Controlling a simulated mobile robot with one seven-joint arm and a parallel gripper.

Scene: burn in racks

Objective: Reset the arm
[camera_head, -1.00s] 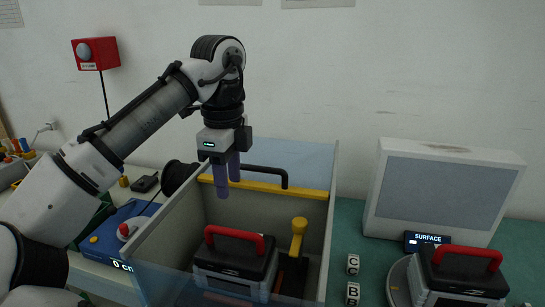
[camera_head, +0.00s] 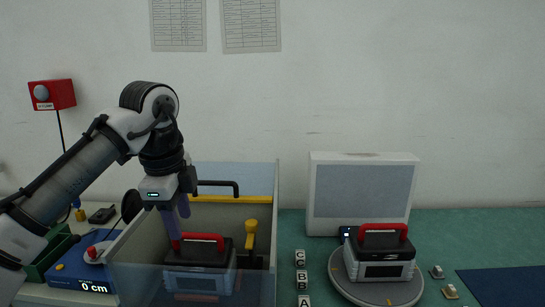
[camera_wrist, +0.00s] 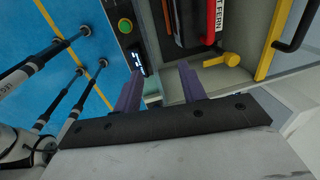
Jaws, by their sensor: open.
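My gripper (camera_head: 178,222) hangs down at the left, its two purple fingers apart with nothing visible between them. In the head view it overlaps the left part of a clear-fronted, grey-walled bin, near a red-handled grey case (camera_head: 198,282) in it. In the wrist view the fingers (camera_wrist: 160,82) stand apart, with the case's red handle (camera_wrist: 211,22) and a yellow lever (camera_wrist: 226,60) beyond them. I cannot tell the exact height of the fingertips over the bin.
The bin has a yellow rear rail (camera_head: 232,199) and a black bar (camera_head: 218,184). Right are a second red-handled case (camera_head: 385,270) on a round turntable (camera_head: 352,290), a grey panel (camera_head: 364,192) and lettered blocks (camera_head: 301,258).

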